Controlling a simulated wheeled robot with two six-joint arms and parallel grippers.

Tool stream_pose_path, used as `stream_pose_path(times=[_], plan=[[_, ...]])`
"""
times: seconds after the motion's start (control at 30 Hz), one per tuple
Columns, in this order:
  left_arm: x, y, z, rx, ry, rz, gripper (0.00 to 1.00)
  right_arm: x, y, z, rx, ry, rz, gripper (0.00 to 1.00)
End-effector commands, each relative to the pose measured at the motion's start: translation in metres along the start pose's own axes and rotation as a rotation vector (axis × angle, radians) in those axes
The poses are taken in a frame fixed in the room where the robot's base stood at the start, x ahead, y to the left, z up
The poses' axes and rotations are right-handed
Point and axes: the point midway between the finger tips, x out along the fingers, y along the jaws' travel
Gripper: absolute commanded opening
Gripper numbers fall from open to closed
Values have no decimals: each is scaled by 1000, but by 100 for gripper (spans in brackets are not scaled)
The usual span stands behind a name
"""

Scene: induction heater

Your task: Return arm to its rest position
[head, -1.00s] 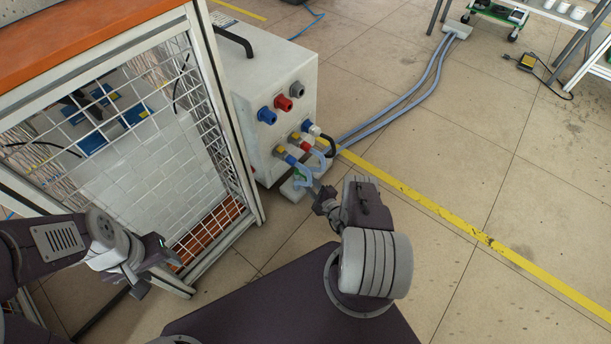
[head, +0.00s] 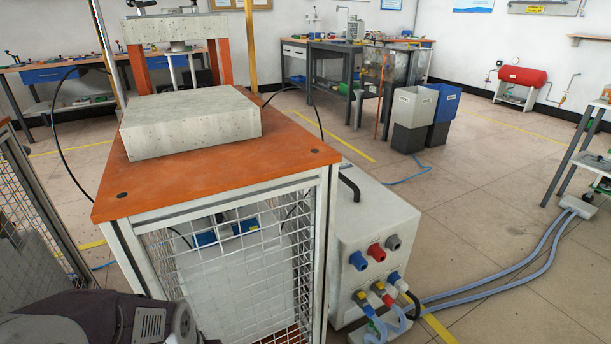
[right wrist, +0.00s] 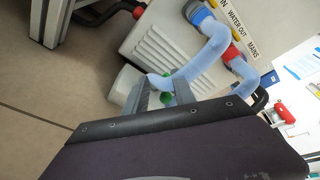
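My left arm (head: 130,322) shows at the bottom left of the head view; its gripper is cut off by the lower edge. My right arm is not in the head view. In the right wrist view my right gripper (right wrist: 163,84) has its two fingers apart, close to a pale blue hose (right wrist: 197,62) and a small green part (right wrist: 167,98) low at the heater unit. I see nothing clamped between the fingers. The heater unit (head: 378,226) is a pale box with blue, red and grey connectors on its front.
A caged stand with an orange top (head: 190,195) is left of the unit and carries a grey block (head: 190,125). Blue hoses (head: 500,275) run along the floor to the right. Bins (head: 412,108) and workbenches stand farther back. The floor at right is mostly clear.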

Motion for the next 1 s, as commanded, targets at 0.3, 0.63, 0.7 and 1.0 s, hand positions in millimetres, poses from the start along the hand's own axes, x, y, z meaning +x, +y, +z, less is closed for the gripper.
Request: stream_pose_path(times=[0.3, 0.63, 0.7, 1.0], plan=[[0, 0, 0, 0, 0, 0, 57, -16, -40, 196, -257, -507, 765, 31], [0, 0, 0, 0, 0, 0, 57, -149, -93, 260, -1001, -544, 1301, 31], [0, 0, 0, 0, 0, 0, 57, -165, -107, 262, -1155, -518, 1325, 31], [0, 0, 0, 0, 0, 0, 57, -199, -157, 278, -1694, -427, 1238, 31]])
